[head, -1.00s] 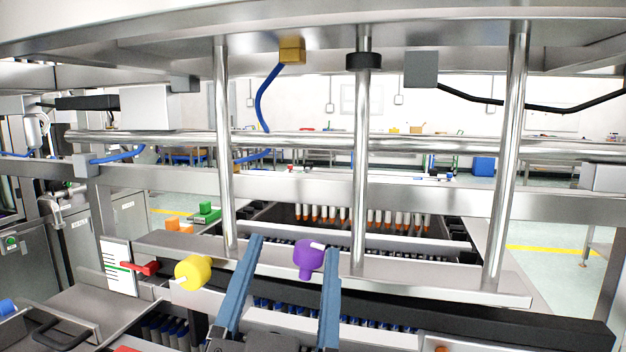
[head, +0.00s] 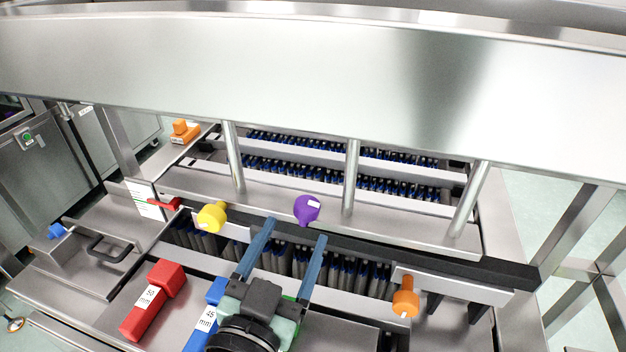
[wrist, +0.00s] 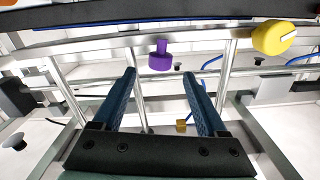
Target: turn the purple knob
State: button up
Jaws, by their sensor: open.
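The purple knob (head: 307,208) has a round head with a white mark and a narrower stem, and sits at the metal rail in the middle of the head view. In the wrist view the purple knob (wrist: 160,60) shows ahead of the fingertips, between them sideways. My gripper (head: 296,228) has two blue fingers spread apart, with nothing between them. In the head view its fingertips are just below the knob and appear apart from it. The gripper also shows in the wrist view (wrist: 160,76).
A yellow knob (head: 212,217) is left of the purple one, with a red handle (head: 164,204) beyond. An orange knob (head: 404,297) is at right. Red (head: 152,300) and blue (head: 206,318) blocks lie in front.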

aim_at(311, 198)
jog(key=p+x, duration=0.3)
jog(key=x, duration=0.7)
jog(key=shift+w, duration=0.15)
jog(key=shift+c, duration=0.2)
grip_shut()
